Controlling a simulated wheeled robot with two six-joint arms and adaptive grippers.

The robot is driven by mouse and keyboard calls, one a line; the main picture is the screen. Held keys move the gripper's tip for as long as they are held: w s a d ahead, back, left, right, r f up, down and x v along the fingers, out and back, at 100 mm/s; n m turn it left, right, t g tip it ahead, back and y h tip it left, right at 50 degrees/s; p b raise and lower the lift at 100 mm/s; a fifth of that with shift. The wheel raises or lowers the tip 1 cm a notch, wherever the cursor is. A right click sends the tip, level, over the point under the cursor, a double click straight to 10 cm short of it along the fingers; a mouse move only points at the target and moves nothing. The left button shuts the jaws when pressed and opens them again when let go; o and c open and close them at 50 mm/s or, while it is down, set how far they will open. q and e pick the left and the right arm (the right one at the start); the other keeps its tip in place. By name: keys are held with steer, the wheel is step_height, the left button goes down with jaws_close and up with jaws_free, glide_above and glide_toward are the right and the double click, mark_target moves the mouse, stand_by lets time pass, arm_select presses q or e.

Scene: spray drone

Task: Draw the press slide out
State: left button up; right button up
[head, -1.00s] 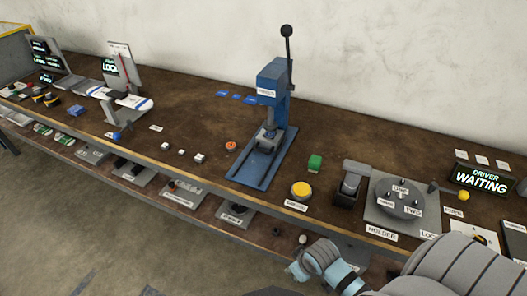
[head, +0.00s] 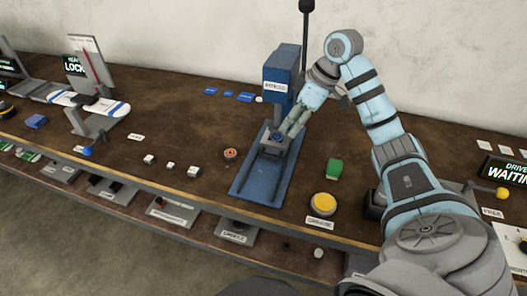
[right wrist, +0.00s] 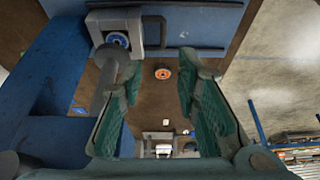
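The blue press (head: 282,72) stands on the bench with its long blue base (head: 256,180) running toward the front edge. The press slide, a small grey block (head: 270,149) holding a blue ringed part, sits under the press head on the base. The slide also shows at upper left in the right wrist view (right wrist: 138,29). My right gripper (head: 296,130) reaches down beside the press, close to the slide. In the right wrist view its fingers (right wrist: 160,90) are apart with nothing clearly between them. A grey rod (right wrist: 104,82) shows close beside the left finger; contact is unclear. My left gripper is not in view.
An orange round part (head: 231,154) lies left of the base. A green block (head: 333,168) and a yellow button (head: 324,202) are right of it. Small white blocks (head: 171,166) lie left. The base's front end is clear.

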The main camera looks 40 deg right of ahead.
steer(key=b, duration=0.1)
glide_toward(273, 153)
steer(key=a, duration=0.1)
steer(key=s+a, duration=0.2)
steer(key=shift+a+f, duration=0.3)
steer(key=x, duration=0.2)
steer(key=b+x, duration=0.1)
steer(key=x, duration=0.2)
steer(key=shift+w, duration=0.4)
steer(key=shift+f, duration=0.2)
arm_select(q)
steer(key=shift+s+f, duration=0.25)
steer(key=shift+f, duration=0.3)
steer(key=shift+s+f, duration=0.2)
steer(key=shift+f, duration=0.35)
arm_select(e)
steer(key=shift+s, duration=0.1)
steer(key=shift+r, duration=0.1)
steer(key=shift+c, duration=0.6)
jaws_close()
